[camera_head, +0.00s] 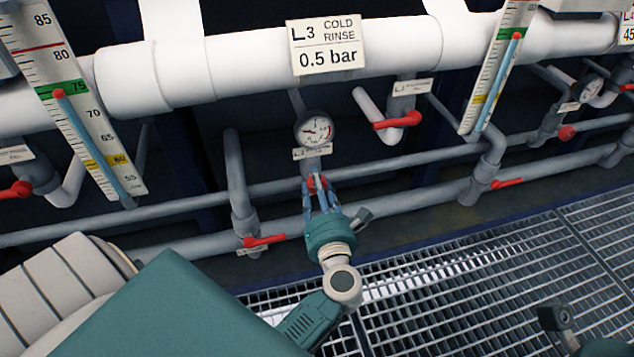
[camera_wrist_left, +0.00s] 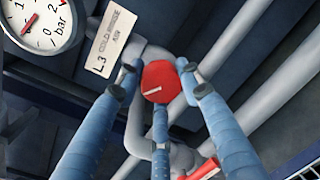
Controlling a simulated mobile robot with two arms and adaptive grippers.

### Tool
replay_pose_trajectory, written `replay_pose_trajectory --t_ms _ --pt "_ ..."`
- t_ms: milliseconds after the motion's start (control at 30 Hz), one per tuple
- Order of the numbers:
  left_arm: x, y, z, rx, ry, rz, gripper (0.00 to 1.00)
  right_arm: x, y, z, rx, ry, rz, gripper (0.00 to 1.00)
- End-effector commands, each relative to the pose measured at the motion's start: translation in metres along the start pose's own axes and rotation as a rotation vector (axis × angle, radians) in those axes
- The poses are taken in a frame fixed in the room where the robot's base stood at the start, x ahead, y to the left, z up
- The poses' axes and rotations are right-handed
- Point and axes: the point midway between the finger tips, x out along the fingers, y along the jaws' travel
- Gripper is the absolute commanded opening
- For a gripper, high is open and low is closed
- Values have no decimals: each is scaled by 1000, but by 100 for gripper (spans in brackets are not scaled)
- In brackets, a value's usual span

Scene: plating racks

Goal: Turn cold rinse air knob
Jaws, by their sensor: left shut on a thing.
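The cold rinse air knob (camera_head: 317,181) is a small red knob on the grey pipe under the pressure gauge. In the left wrist view the knob (camera_wrist_left: 160,80) is round with a white mark line. My left gripper (camera_head: 320,197) reaches up to it from below. Its blue fingers (camera_wrist_left: 158,88) stand around the knob on the left, right and below, shut on it. The tag beside it (camera_wrist_left: 110,42) reads L3 COLD RINSE AIR. The gauge (camera_head: 315,130) has its needle at the low end. My right gripper's fingers are not in view.
Other red valve handles lie near, at the lower left (camera_head: 263,241) and upper right (camera_head: 398,120). A sign (camera_head: 326,45) reads L3 COLD RINSE 0.5 bar. Tall thermometers (camera_head: 72,100) flank the area. Horizontal grey pipes run behind; a metal grating (camera_head: 480,270) lies below.

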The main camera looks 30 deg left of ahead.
Motion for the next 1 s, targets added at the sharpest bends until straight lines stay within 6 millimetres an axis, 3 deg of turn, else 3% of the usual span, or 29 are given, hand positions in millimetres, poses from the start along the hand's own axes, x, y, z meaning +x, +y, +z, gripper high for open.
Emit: replay_pose_trajectory --t_ms 67,100,167,533,800,1000 --pt "-3 -4 -9 5 16 -9 10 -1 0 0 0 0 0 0" --pt "-3 -4 -9 5 16 -9 44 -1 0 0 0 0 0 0" --pt "-3 -4 -8 4 15 -8 54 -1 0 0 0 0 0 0" --pt "-8 -2 -5 2 9 -6 54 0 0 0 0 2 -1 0" --pt "-53 -2 -6 1 12 -7 54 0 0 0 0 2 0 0" --pt "-74 -2 -6 3 12 -6 54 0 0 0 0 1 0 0"
